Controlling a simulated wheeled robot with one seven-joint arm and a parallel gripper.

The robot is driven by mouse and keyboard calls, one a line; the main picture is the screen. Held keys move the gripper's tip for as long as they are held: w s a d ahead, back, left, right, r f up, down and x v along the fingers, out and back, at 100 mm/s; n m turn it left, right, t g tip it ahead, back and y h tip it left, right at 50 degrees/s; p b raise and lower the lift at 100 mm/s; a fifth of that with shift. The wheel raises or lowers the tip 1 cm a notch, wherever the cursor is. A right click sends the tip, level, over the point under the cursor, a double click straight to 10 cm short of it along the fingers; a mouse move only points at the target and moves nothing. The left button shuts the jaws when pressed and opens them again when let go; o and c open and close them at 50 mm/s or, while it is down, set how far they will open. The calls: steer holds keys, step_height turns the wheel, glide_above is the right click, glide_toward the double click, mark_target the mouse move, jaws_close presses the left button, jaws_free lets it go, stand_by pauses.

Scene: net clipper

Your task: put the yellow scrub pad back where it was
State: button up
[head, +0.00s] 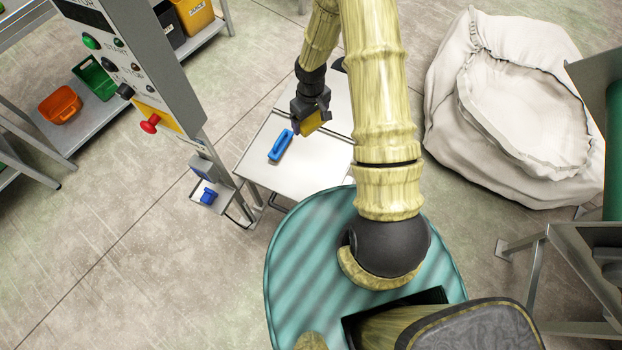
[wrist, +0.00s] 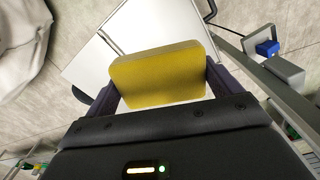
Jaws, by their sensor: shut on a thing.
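The yellow scrub pad (wrist: 158,78) is between the two fingers of my gripper (wrist: 160,88) in the wrist view, and the fingers are shut on its sides. In the head view the pad (head: 313,122) shows as a small yellow block in my dark gripper (head: 314,112). My gripper holds it over the white-topped table (head: 290,178), near a blue brush-like object (head: 280,145) that lies on the table to its left. Whether the pad touches the table is hard to tell.
A control post with a red knob (head: 149,124) stands left of the table. A small blue item (head: 208,196) sits on a low holder at its foot. A large white sack (head: 515,100) is on the right. Orange (head: 60,105) and green (head: 95,78) bins are at the upper left.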

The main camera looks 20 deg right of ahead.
step_height(320, 180, down, 14)
steer(key=n+b, duration=0.9)
steer(key=b, duration=0.6)
steer(key=n+b, duration=1.1)
steer(key=b, duration=0.4)
glide_above(311, 174)
step_height(311, 174, down, 13)
steer(key=shift+r, duration=0.15)
steer(key=shift+p, duration=0.3)
steer(key=shift+f+b, duration=0.9)
steer(key=shift+f, duration=2.25)
steer(key=shift+f+b, duration=0.5)
steer(key=shift+f, duration=1.4)
steer(key=shift+f, duration=0.15)
